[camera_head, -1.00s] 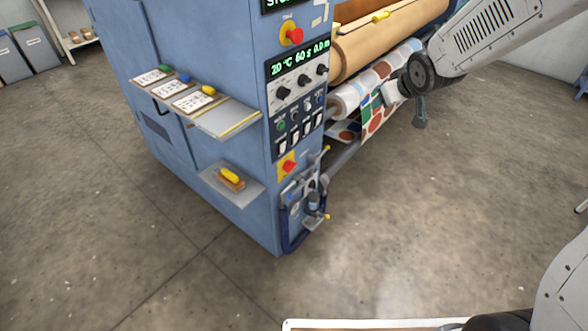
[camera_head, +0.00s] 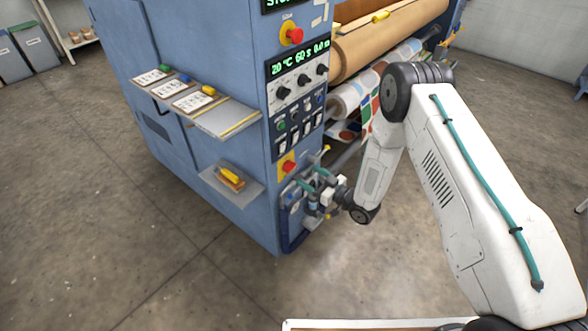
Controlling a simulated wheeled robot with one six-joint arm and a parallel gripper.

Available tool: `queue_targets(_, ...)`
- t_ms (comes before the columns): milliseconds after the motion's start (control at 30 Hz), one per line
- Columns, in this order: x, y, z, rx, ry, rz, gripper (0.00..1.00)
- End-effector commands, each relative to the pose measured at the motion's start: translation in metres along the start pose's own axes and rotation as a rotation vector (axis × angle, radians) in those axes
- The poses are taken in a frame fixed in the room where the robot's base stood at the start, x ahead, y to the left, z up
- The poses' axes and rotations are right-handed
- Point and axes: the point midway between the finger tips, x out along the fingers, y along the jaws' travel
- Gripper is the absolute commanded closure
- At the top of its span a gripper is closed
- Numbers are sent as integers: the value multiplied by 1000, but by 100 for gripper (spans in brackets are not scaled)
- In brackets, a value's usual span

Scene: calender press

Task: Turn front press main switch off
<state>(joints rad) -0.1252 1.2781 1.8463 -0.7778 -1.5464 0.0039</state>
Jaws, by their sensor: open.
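The blue press (camera_head: 215,85) stands in the middle of the view, with a control column on its front edge. Low on the column is a red knob on a yellow plate (camera_head: 288,166), which looks like the main switch; its handle angle is too small to read. My gripper (camera_head: 309,184) is open, just right of and below this knob, in front of the lower fittings. It looks apart from the knob, though depth is hard to judge. It hides part of the fittings behind it. The display (camera_head: 299,58) is lit green.
A red button on yellow (camera_head: 292,36) sits higher up. Black knobs and a switch row (camera_head: 299,129) lie between. Shelves (camera_head: 232,122) with cards, and a brush (camera_head: 230,177) on the lower one, stick out left. Rollers (camera_head: 390,40) are right. Floor in front is clear.

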Motion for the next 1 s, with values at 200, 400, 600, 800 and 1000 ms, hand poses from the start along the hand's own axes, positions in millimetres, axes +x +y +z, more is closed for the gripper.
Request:
queue_targets(200,20,-4,3,3,16,-10,31)
queue_targets(400,53,-5,2,4,14,-9,31)
queue_targets(600,73,-4,2,4,13,-7,31)
queue_targets(800,77,-4,2,6,12,-6,31)
queue_targets(1000,76,-4,2,5,12,-6,53)
